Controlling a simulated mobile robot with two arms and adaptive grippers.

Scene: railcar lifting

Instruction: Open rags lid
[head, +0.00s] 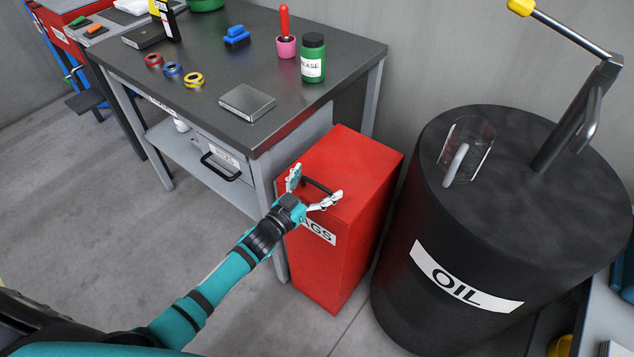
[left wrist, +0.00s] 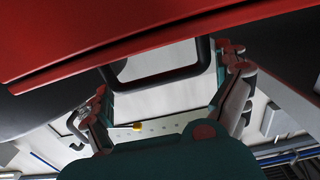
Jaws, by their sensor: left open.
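The red rags bin (head: 350,215) stands on the floor between the workbench and the oil drum. Its lid (head: 352,163) looks shut, and a black handle (head: 318,187) sits at its front edge. My left gripper (head: 315,187) is open at the handle, with one finger on each side of it. In the left wrist view the handle (left wrist: 160,78) lies between the spread fingertips (left wrist: 168,78), below the red edge of the bin (left wrist: 150,45). I cannot tell whether the fingers touch it. The arm hides part of the rags label (head: 320,231). My right gripper is not in view.
The black oil drum (head: 440,230) stands close on the right, with a pump lever (head: 575,110) on top. The workbench (head: 290,125) is close on the left, holding a green grease jar (head: 313,65), a grey box (head: 247,102) and tape rolls. Floor (head: 150,240) is open at front left.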

